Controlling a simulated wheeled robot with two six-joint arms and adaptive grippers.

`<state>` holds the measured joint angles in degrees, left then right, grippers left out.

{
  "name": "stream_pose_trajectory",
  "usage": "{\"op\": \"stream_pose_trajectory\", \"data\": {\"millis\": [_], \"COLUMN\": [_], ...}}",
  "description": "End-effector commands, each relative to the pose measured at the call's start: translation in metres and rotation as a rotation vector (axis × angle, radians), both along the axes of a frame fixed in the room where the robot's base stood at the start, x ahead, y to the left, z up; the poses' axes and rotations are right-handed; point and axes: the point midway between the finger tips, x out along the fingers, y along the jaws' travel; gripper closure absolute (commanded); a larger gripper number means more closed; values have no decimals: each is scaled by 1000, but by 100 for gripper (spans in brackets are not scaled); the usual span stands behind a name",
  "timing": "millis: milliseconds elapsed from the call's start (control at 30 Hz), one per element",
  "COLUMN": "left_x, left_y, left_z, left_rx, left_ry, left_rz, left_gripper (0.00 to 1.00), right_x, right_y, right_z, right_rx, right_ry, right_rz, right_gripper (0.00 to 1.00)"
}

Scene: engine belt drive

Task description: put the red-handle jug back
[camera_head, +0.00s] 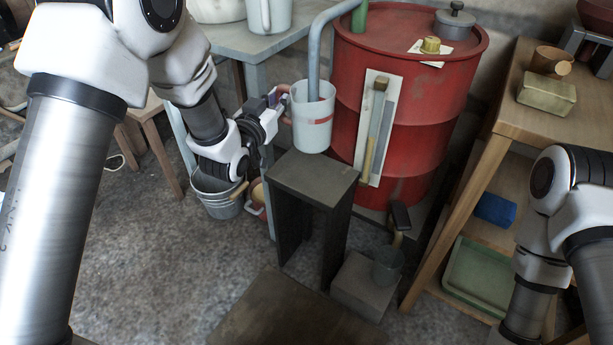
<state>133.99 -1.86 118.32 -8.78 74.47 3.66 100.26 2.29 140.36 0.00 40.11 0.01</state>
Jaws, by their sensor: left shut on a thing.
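My left gripper (279,108) is shut on this handle. The jug is above or at the back edge of a small dark stand (315,177); I cannot tell whether it touches it. The lower end of a grey-blue pipe (314,75) shows at the jug's mouth. My right arm comes in at the right edge, but its gripper is out of view.
A red drum (430,110) stands close to the right of the jug. A grey table (235,42) with white vessels is at the back left. A wooden shelf bench (530,120) is at the right. A metal bucket (217,195) and a grey block (362,288) are on the floor.

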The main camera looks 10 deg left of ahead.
Motion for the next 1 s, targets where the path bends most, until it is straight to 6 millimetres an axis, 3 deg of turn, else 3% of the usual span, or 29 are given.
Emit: {"op": "stream_pose_trajectory", "data": {"millis": [67, 567, 933, 967, 1000], "left_x": [0, 0, 0, 0, 0], "left_y": [-4, -3, -4, -4, -3], "left_z": [-1, -94, -98, -97, -97], "left_rx": [0, -1, -1, -1, -1], "left_ry": [1, 2, 2, 2, 2], "left_rz": [4, 6, 6, 6, 6], "left_gripper": [100, 100, 100, 77, 62], "right_x": [0, 0, 0, 0, 0], "right_y": [0, 0, 0, 0, 0], "right_z": [-6, -55, -54, -54, -53], "right_rx": [0, 0, 0, 0, 0], "right_ry": [0, 0, -1, -1, -1], "right_rz": [0, -1, -2, -2, -2], "right_gripper": [100, 100, 100, 100, 100]}}
